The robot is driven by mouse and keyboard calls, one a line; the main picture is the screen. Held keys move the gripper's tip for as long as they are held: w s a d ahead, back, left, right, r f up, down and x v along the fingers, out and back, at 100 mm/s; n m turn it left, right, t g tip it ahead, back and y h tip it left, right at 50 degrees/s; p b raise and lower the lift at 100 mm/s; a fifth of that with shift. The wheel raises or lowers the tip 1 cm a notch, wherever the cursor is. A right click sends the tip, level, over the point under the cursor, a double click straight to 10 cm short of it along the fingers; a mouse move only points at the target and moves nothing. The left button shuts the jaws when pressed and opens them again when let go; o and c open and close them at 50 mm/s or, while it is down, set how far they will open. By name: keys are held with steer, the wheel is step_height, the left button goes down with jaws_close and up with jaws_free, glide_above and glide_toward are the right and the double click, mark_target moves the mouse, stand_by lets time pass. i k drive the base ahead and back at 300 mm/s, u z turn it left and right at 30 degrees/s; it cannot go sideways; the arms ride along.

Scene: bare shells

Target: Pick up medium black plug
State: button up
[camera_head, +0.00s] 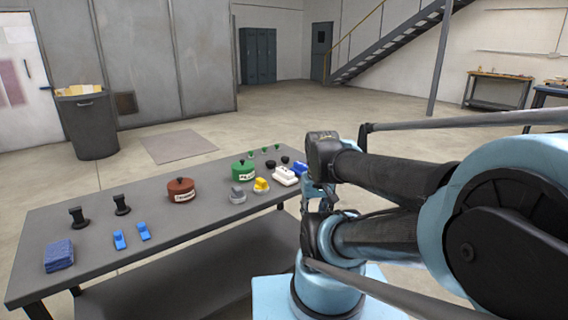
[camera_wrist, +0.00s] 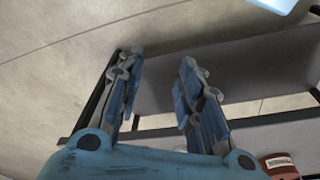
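Several black pieces lie on the grey table (camera_head: 60,215) in the head view. Two upright black pieces with wide tops, one (camera_head: 77,216) and another (camera_head: 122,205), stand at the left. Two small round black pieces, one (camera_head: 270,164) and another (camera_head: 284,160), sit near the far right end. I cannot tell which is the medium black plug. My gripper (camera_wrist: 158,62) is open and empty in the wrist view, its two blue-grey fingers apart. In the head view my gripper (camera_head: 318,192) hangs beside the table's right end, partly hidden by my arm. No black plug is identifiable in the wrist view.
A red canister (camera_head: 181,191), a green canister (camera_head: 243,170), grey and yellow pieces, white blocks, blue clips and a blue sponge (camera_head: 58,255) share the table. The red canister also shows in the wrist view (camera_wrist: 280,166). A bin (camera_head: 87,125) stands behind. The floor beyond is open.

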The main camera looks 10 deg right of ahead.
mark_target(285, 159)
steer(key=z, duration=1.7)
steer(key=i, duration=0.75)
steer(key=u, duration=1.55)
